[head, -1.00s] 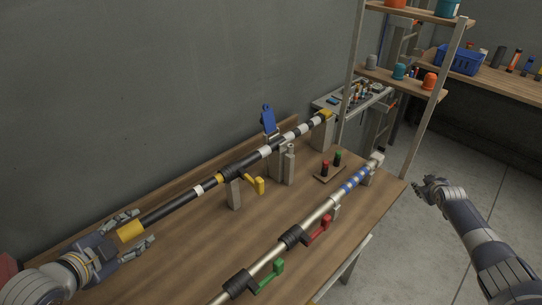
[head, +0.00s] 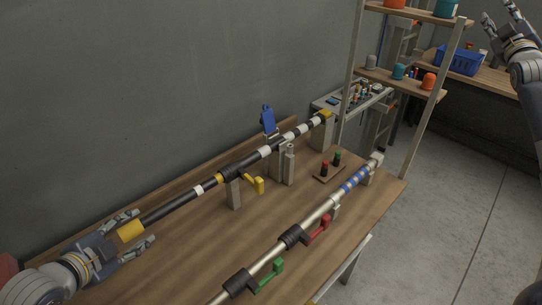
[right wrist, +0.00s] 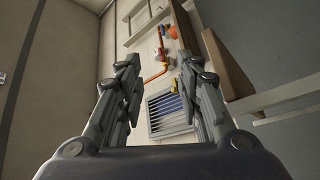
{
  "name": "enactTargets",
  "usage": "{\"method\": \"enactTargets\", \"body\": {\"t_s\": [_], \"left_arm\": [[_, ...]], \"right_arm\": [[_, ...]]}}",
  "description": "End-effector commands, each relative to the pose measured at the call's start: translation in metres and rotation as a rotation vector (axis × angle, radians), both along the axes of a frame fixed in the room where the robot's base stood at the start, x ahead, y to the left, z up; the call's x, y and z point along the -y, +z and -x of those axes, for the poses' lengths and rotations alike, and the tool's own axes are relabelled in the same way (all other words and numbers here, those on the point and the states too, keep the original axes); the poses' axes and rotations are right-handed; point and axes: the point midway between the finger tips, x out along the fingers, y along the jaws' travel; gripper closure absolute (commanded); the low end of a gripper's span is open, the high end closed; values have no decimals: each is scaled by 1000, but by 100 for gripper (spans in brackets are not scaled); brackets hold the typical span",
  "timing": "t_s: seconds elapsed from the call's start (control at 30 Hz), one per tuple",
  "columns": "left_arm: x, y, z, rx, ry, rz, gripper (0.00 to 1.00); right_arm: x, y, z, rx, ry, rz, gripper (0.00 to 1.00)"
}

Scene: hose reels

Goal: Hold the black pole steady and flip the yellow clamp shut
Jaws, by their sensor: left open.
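The black pole (head: 168,208), with white bands and yellow ends, lies across upright supports above the bench. The yellow clamp (head: 259,185) hangs out below and to the right of the pole, beside a grey post, with its lever swung away from the pole. My left gripper (head: 144,226) is open, with its fingers on either side of the pole's near yellow end, not closed on it. My right gripper (head: 499,13) is raised at the top right, far from the pole and clamp. Its fingers are spread and empty in the right wrist view (right wrist: 158,75).
A blue clamp (head: 268,120) stands upright by the black pole's far part. A silver pole (head: 263,262) with a red lever (head: 318,231) and a green lever (head: 270,277) runs along the bench's front. Two buttons sit on a small board (head: 329,174). A shelf rack (head: 419,125) stands at right.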

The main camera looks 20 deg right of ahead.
Motion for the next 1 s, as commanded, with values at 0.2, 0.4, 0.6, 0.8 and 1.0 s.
{"method": "enactTargets", "body": {"t_s": [0.2, 0.4, 0.6, 0.8, 1.0], "left_arm": [[0, 0, 0, 0, 0, 0, 53], [0, 0, 0, 0, 0, 0, 53], [0, 0, 0, 0, 0, 0, 53], [0, 0, 0, 0, 0, 0, 53], [0, 0, 0, 0, 0, 0, 53]], "right_arm": [[-113, 51, -41, 87, 153, 366, 67], [-229, 57, -70, 127, 344, 649, 67], [-347, 36, -84, 142, 563, 907, 67], [-458, -8, -81, 126, 806, 1162, 67], [-556, -75, -63, 63, 1068, 1434, 67]]}}
